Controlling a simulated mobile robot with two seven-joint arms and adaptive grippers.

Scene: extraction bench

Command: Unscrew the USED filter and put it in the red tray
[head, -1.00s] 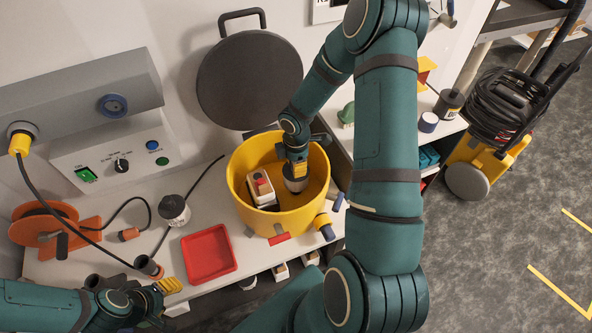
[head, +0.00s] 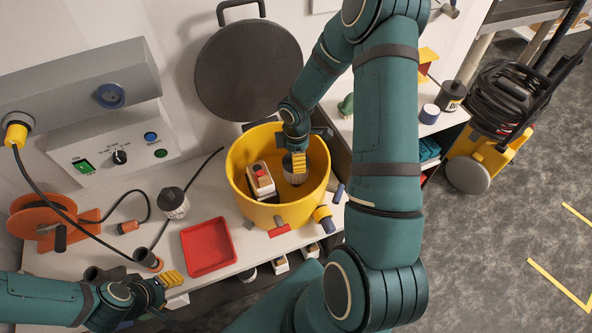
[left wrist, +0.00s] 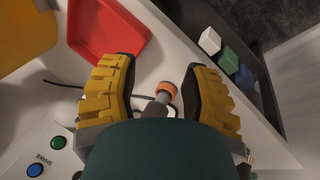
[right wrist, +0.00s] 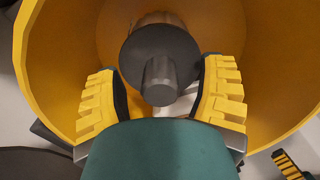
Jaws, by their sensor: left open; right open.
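An orange cable reel (head: 42,222) and loose cables lie left. The drum's round lid (head: 248,75) stands behind.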

